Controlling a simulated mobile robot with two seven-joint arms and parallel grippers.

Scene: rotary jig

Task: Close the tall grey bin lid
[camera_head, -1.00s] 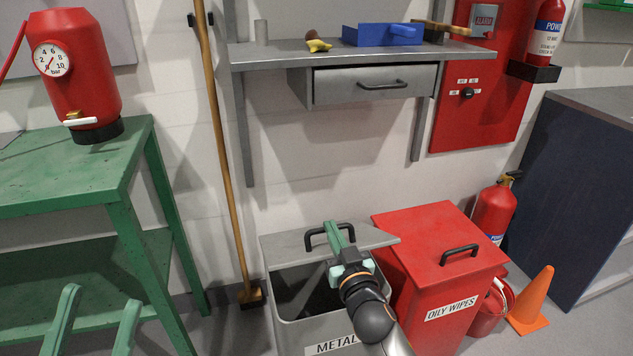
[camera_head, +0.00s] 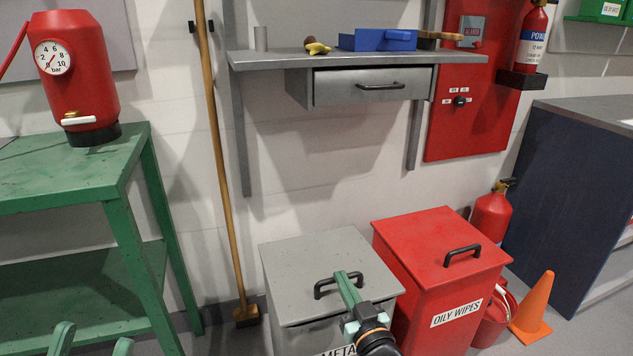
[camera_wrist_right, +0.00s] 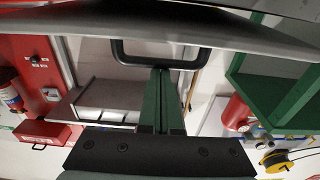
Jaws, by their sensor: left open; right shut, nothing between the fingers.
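The grey bin (camera_head: 292,341) with the METAL label stands on the floor beside the red bin. Its grey lid (camera_head: 300,262) covers the opening and hides the inside. I cannot tell whether its front edge sits fully on the rim. The black lid handle (camera_head: 325,284) is near the front; it also shows in the right wrist view (camera_wrist_right: 125,52). My right gripper (camera_head: 342,278) is shut and empty, its fingertips at the handle; whether they touch it is unclear. The fingers also show in the right wrist view (camera_wrist_right: 160,75). My left gripper (camera_head: 92,345) is open, low at the left.
The red OILY WIPES bin (camera_head: 420,240) stands close on the right. An orange cone (camera_head: 535,305) and a fire extinguisher (camera_head: 491,215) are beyond it. A broom (camera_head: 222,170) leans left of the grey bin. A shelf with a drawer (camera_head: 370,86) is above; a green table (camera_head: 75,170) is left.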

